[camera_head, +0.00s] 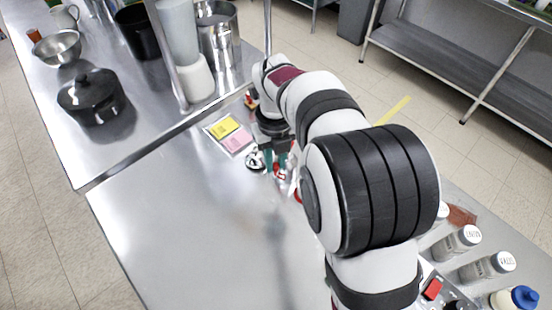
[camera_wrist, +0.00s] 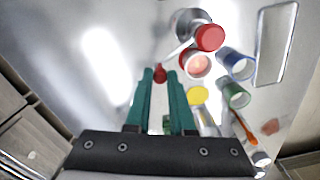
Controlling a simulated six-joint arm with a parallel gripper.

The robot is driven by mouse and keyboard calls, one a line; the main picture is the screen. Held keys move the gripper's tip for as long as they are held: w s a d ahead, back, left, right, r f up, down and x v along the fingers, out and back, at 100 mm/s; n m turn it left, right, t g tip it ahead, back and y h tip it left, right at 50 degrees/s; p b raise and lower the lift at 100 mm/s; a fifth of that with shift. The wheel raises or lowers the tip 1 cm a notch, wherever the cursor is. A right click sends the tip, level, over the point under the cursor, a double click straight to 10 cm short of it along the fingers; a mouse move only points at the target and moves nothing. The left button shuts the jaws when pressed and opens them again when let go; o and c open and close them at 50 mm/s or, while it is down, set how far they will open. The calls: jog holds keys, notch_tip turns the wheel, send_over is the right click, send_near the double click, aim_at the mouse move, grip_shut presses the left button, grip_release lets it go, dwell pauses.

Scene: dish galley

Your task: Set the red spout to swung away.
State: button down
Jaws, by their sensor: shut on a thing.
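The red spout shows in the wrist view as a thin metal arm with a red tip (camera_wrist: 160,74). It seems to reach left from a round metal post with a red cap (camera_wrist: 210,38). My gripper (camera_wrist: 160,76) has its teal fingers on either side of the red tip, shut on it. In the head view my gripper (camera_head: 275,162) is low over the counter, beside small red and silver parts (camera_head: 280,174). My arm hides much of the spout's surroundings there.
In the wrist view a blue cup (camera_wrist: 237,63), a green cup (camera_wrist: 236,95), and a red-rimmed cup (camera_wrist: 195,66) stand close to the post. A black pot (camera_head: 92,97) stands on the left counter. Shakers (camera_head: 457,242) stand at lower right. The counter's near left is clear.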

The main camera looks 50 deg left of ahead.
jog(key=c, duration=0.8)
grip_release()
jog(key=shift+o, duration=0.2)
jog(key=shift+r, duration=0.1)
notch_tip(320, 180, up, 16)
jog(key=shift+f, duration=0.2)
